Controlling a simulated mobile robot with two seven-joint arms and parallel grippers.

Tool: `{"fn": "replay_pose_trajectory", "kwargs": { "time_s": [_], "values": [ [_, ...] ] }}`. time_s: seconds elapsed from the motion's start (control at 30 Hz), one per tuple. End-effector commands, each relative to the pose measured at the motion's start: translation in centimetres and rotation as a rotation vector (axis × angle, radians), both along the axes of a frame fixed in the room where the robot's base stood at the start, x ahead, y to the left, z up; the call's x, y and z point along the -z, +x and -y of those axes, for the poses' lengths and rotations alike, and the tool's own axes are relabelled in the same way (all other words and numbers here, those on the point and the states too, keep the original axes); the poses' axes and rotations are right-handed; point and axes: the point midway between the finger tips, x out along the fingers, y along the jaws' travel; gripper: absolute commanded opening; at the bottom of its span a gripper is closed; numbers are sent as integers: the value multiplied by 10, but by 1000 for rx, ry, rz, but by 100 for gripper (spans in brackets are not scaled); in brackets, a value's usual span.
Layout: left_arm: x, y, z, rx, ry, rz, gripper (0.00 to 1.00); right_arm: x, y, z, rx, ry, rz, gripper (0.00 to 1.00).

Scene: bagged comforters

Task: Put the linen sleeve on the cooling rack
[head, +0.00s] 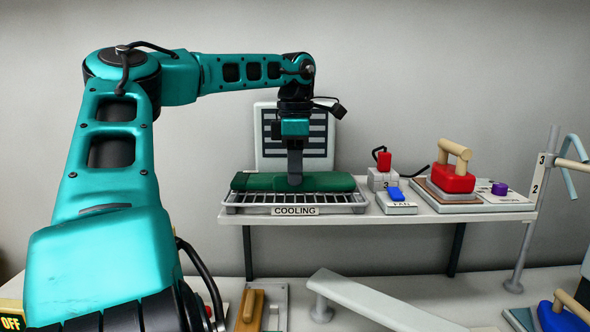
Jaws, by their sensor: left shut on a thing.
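A long dark green piece (332,182), which I take to be the linen sleeve, lies lengthwise along the cooling rack (362,200). The rack is a metal wire grid with a "COOLING" label on its front, on the raised shelf. My left gripper (295,180) points down onto the middle of the green piece and is shut on it. The piece looks level and at rack height; whether its full underside touches the wires cannot be told. The gripper hides a small part of its middle. My right gripper is not in view.
A panel with dark slats (265,150) stands behind the rack. Right of it on the shelf are a blue fan switch (397,195) and a red iron (452,180) with a wooden handle. A pale narrow board (370,300) lies below. A metal pole (535,200) stands at right.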

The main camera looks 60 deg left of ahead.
Motion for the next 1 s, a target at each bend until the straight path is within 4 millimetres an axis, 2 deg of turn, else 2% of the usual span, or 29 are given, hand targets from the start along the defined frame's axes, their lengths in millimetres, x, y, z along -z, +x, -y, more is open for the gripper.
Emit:
{"fn": "replay_pose_trajectory", "kwargs": {
  "time_s": [0.4, 0.43, 0.67, 1.0],
  "values": [
    [5, 0, 0, 1, 1, 2, 0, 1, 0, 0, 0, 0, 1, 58],
    [4, 0, 0, 0, 1, 2, 26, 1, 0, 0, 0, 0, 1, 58],
    [4, 0, 0, 0, 0, 1, 48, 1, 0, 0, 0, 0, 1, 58],
    [-2, 0, 0, 0, 2, 1, 48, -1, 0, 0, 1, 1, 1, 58]
  ]
}}
